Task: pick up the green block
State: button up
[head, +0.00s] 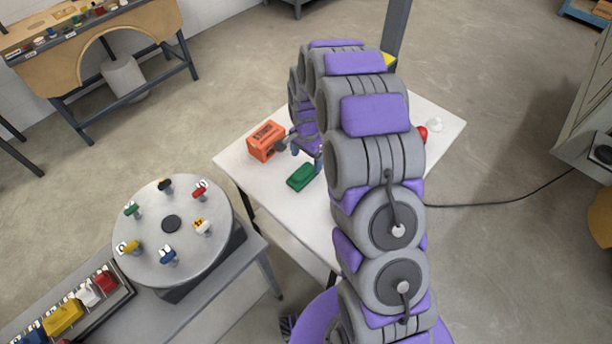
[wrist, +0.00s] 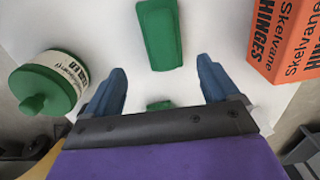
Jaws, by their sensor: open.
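A long dark green block (head: 301,177) lies flat on the white table, in front of the orange box. In the wrist view the green block (wrist: 160,35) lies ahead of the fingertips, roughly centred between them and apart from them. My gripper (wrist: 159,68) is open, with one blue finger on each side and nothing held. In the head view my gripper (head: 312,154) is partly hidden by my arm, just behind the block. A smaller green piece (wrist: 159,105) shows between the fingers at the palm's edge; I cannot tell what it is.
An orange box (head: 265,141) stands close by; it is at right in the wrist view (wrist: 288,40). A green lidded container (wrist: 48,85) stands at left there. A red object (head: 421,134) and a white one (head: 435,124) are right of my arm. A round turntable (head: 172,250) stands left.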

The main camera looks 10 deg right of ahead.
aim_at(301, 170)
jog(key=a+f, duration=0.2)
jog(key=f, duration=0.1)
jog(key=shift+s+a+f+b, duration=0.1)
jog(key=shift+a+f+b, duration=0.1)
jog(key=shift+b, duration=0.15)
jog(key=f, duration=0.1)
jog(key=d+f+b, duration=0.1)
jog(key=f, duration=0.2)
jog(key=shift+d+f, duration=0.1)
jog(key=shift+d, duration=0.25)
jog(key=shift+a, duration=0.35)
jog(key=shift+c, duration=0.2)
jog(key=shift+a, duration=0.35)
jog(key=c, duration=0.3)
jog(key=shift+c, duration=0.8)
jog(key=shift+d, duration=0.45)
jog(key=c, duration=0.4)
jog(key=shift+c, duration=1.4)
jog(key=shift+a, duration=0.15)
jog(key=shift+a+r, duration=0.2)
jog(key=shift+r, duration=0.15)
jog(key=r, duration=0.3)
jog(key=r+p, duration=0.1)
jog(key=r, duration=0.2)
jog(key=r+p, duration=0.1)
jog(key=r, duration=0.2)
jog(key=shift+d+r, duration=0.1)
jog(key=shift+d, duration=0.15)
jog(key=shift+a+r, duration=0.1)
jog(key=shift+a, duration=0.05)
